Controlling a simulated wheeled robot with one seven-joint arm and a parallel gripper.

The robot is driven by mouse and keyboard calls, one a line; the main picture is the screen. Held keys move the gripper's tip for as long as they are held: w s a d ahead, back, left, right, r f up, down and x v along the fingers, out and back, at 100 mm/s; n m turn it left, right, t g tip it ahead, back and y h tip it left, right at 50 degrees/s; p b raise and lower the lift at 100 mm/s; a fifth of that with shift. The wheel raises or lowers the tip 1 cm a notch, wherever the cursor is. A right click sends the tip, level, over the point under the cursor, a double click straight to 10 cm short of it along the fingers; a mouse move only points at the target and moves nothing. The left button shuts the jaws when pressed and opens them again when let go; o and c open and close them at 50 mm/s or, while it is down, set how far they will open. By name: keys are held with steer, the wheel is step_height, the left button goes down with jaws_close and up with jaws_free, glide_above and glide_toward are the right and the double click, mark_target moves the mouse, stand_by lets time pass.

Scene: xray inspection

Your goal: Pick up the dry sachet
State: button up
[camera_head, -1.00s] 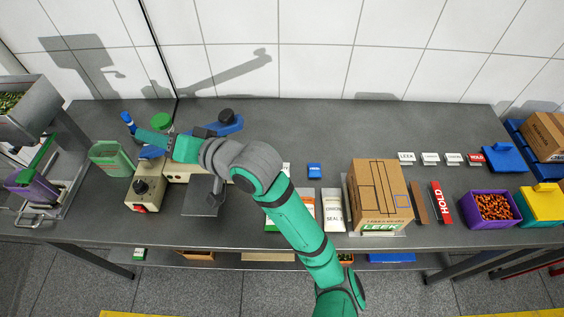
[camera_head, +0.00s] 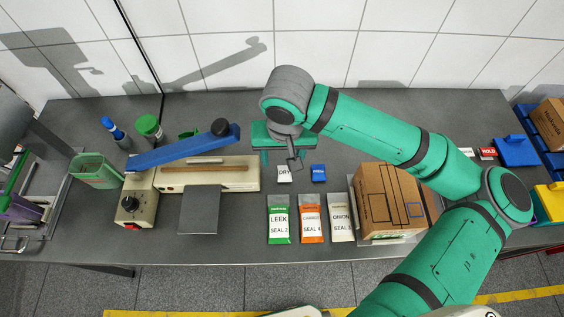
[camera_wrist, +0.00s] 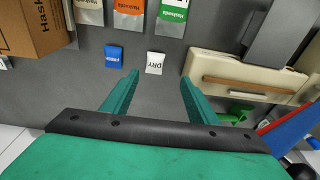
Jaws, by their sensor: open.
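The dry sachet (camera_head: 284,174) is a small white packet marked DRY, lying flat on the grey bench behind the seal pouches. It also shows in the wrist view (camera_wrist: 155,63), just beyond and between my fingertips. My gripper (camera_head: 279,155) is open and empty, above the bench on the wall side of the sachet. In the wrist view its two green fingers (camera_wrist: 158,78) stand wide apart, with the sachet nearer the middle of the gap. The fingers do not appear to touch it. My wrist hides part of the bench behind it.
A small blue sachet (camera_head: 319,173) lies close to the right of the dry one. Leek, carrot and onion pouches (camera_head: 312,219) lie in front. A cardboard box (camera_head: 390,202) stands right, and a sealer with a raised blue arm (camera_head: 185,150) stands left.

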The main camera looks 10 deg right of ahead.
glide_above(285, 172)
steer(key=s, duration=0.2)
step_height(285, 172, down, 5)
steer(key=shift+w+a+f, duration=0.1)
steer(key=shift+w+f, duration=0.05)
steer(key=shift+f, duration=0.05)
steer(key=shift+w+f, duration=0.25)
steer(key=shift+f, duration=0.65)
steer(key=shift+w+f, duration=0.25)
steer(key=shift+f, duration=0.6)
steer(key=shift+w+f, duration=0.25)
steer(key=shift+f, duration=0.65)
steer(key=shift+s, duration=0.1)
steer(key=c, duration=1.1)
